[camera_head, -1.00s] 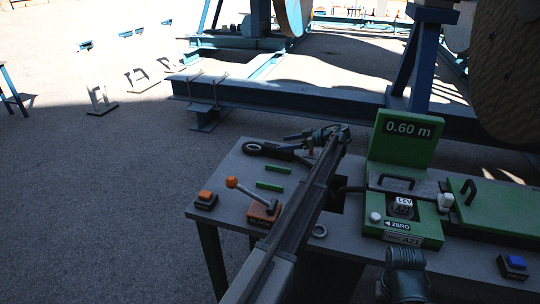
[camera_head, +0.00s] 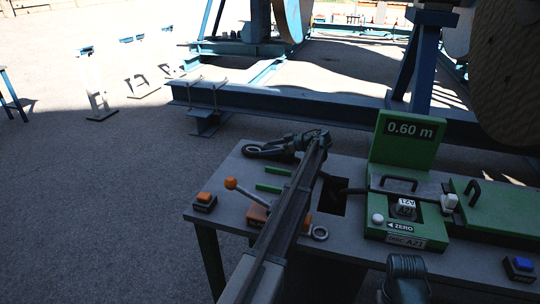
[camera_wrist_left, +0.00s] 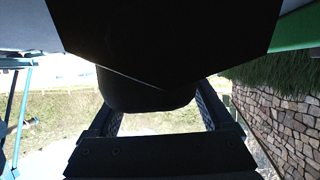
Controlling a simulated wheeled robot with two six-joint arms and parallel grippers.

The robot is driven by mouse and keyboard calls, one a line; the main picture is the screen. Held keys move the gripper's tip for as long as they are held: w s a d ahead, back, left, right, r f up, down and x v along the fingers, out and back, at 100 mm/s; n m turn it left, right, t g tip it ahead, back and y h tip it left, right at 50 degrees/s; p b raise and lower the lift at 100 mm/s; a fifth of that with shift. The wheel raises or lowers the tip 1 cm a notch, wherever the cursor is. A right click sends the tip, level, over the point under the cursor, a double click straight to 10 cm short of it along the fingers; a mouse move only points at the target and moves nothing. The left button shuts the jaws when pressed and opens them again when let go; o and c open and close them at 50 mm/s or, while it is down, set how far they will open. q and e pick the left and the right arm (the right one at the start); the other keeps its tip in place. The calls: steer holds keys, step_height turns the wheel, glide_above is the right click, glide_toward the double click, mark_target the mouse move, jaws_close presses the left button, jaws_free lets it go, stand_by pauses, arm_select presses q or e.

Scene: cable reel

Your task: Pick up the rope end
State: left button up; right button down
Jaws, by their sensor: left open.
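A short dark cable piece, which looks like the rope end (camera_head: 349,190), comes out of the left side of the green measuring unit (camera_head: 398,228) over a dark opening in the bench. My left gripper (camera_head: 308,139) is open, beyond and left of the rope end, by a black ring-handled tool. My left arm crosses the bench in front of it. In the left wrist view the two fingers (camera_wrist_left: 162,112) stand apart, with a large rounded black shape across the space between them. I cannot tell what that shape is.
A black ring-handled tool (camera_head: 264,151) lies at the bench's back left. An orange-knobbed lever (camera_head: 231,184), an orange button (camera_head: 204,201), a metal ring (camera_head: 319,233) and a blue button (camera_head: 520,265) are on the bench (camera_head: 225,213). A blue steel beam (camera_head: 290,103) runs behind.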

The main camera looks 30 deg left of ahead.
arm_select(q)
jaws_close()
stand_by(1.3)
